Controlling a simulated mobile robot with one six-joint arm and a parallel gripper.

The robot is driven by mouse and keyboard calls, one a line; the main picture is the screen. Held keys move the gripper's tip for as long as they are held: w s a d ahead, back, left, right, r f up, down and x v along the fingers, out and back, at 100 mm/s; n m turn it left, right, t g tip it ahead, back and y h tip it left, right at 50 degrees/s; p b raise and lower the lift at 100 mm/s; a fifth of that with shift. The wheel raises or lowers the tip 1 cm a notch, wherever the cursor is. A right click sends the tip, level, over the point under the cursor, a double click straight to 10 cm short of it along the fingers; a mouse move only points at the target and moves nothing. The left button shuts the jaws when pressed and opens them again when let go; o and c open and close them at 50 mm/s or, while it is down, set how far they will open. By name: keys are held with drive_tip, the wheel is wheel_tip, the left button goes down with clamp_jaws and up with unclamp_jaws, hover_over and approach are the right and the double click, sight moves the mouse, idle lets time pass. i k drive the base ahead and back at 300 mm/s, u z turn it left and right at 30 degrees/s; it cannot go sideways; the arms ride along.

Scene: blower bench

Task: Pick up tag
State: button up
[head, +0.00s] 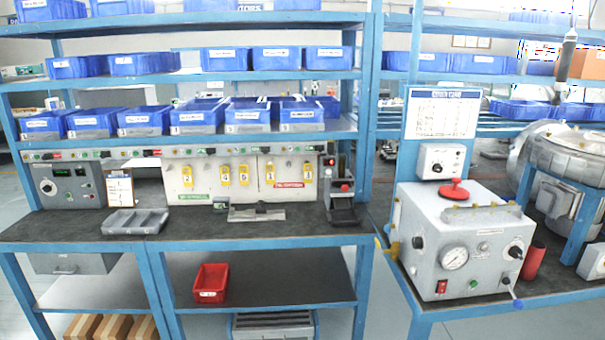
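Several yellow tags hang in a row on the front of a pale panel (205,190) at the back of the left bench. One tag (187,176) is at the far left of the row. Two tags (225,176) and (244,176) hang close together near the middle. Another tag (270,174) is right of them, and one more tag (308,173) is at the right end. They carry dark marks too small to read surely. My gripper is not in this view.
A grey divided tray (135,222) and a small metal fixture (256,212) sit on the dark benchtop (200,226). A black stand (342,200) is right of the panel. Shelves of blue bins overhang the bench. A gauge box (460,240) stands on the right bench.

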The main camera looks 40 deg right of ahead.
sight(308, 173)
drive_tip(key=i, duration=0.95)
drive_tip(key=z, duration=0.05)
